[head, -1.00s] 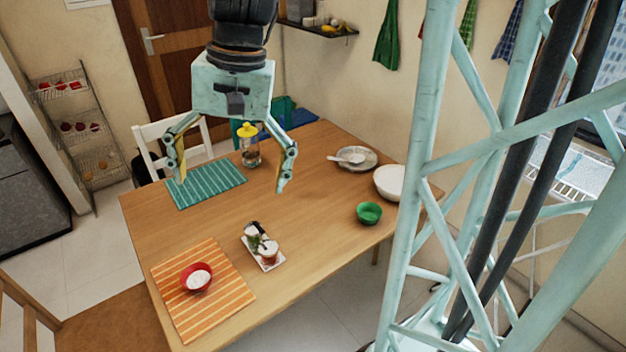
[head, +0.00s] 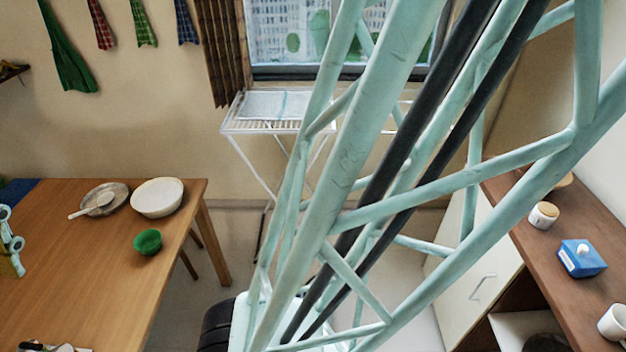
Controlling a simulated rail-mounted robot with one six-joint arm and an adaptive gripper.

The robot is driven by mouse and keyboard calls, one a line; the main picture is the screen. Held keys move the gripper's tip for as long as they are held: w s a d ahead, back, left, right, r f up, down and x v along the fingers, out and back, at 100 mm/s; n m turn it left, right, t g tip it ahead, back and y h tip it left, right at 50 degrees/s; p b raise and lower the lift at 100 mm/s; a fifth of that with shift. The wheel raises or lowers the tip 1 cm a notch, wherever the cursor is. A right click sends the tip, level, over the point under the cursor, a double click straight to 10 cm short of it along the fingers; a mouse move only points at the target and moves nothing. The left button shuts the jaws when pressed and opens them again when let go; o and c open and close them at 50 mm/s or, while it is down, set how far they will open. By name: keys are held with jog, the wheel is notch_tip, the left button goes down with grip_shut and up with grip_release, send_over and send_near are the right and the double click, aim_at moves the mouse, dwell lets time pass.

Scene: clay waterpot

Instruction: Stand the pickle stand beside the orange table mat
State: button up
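Only a sliver of the pickle stand (head: 55,348) shows at the bottom left edge of the head view, a white edge with something dark on it; the rest is cut off. The orange table mat is out of the picture now; a second ago it lay on the table left of the stand. One finger of my gripper (head: 12,245) shows at the left edge, above the table and apart from the stand. The other finger is out of the picture, so the opening cannot be seen.
A drying rack (head: 270,115) stands by the window. A counter at right bears a blue box (head: 581,258), jar and mug.

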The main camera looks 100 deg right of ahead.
jog(key=s+r+n+t, duration=0.1)
jog(key=s+n, duration=0.1)
jog(key=s, duration=0.4)
jog(key=shift+a+n+h, duration=0.25)
jog(key=shift+n+h, duration=0.05)
jog(key=shift+n, duration=0.1)
jog(key=shift+s+r, duration=0.15)
dwell(0.9)
